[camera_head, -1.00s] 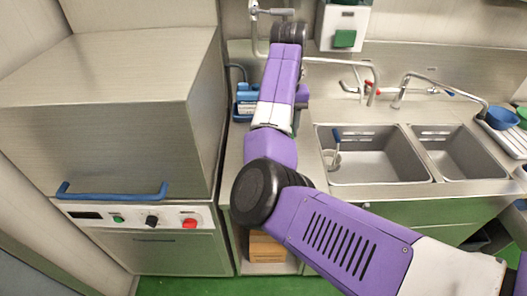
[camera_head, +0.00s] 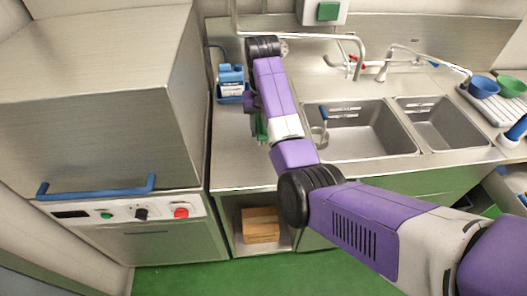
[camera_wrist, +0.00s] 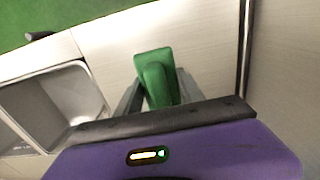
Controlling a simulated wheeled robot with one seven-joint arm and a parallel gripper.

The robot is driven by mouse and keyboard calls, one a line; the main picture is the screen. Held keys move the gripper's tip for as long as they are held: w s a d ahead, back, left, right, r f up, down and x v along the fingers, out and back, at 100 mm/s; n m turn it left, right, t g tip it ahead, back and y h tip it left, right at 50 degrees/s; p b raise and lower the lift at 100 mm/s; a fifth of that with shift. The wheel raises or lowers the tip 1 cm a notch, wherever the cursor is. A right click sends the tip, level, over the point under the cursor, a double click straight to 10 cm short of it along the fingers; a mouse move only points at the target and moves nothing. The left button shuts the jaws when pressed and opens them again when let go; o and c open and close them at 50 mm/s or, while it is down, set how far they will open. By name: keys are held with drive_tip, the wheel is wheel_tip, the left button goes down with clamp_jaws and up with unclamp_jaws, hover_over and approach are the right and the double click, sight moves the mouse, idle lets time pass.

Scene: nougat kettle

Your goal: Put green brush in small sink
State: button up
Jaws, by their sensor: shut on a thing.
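The green brush (camera_wrist: 153,68) is held between the two fingers of my gripper (camera_wrist: 158,93) in the wrist view, above the steel counter. In the head view, a bit of the green brush (camera_head: 261,127) shows beside my purple arm; the fingers there are mostly hidden by the arm. The small sink (camera_head: 442,128) is the right, narrower basin in the head view and looks empty. My gripper is left of both basins, over the counter.
The larger sink (camera_head: 365,140) lies between my arm and the small sink, with a blue-handled thing (camera_head: 323,116) at its left edge. Taps (camera_head: 385,65) stand behind.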

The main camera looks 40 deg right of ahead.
drive_tip(key=b, duration=0.2)
hover_over(264, 157)
wheel_tip(264, 157, down, 5)
drive_tip(key=shift+a+f, duration=0.15)
drive_tip(key=shift+f, duration=0.05)
drive_tip(key=shift+f+p, duration=0.5)
drive_tip(key=shift+f, duration=2.15)
drive_tip(key=shift+f, duration=0.15)
drive_tip(key=o, duration=1.3)
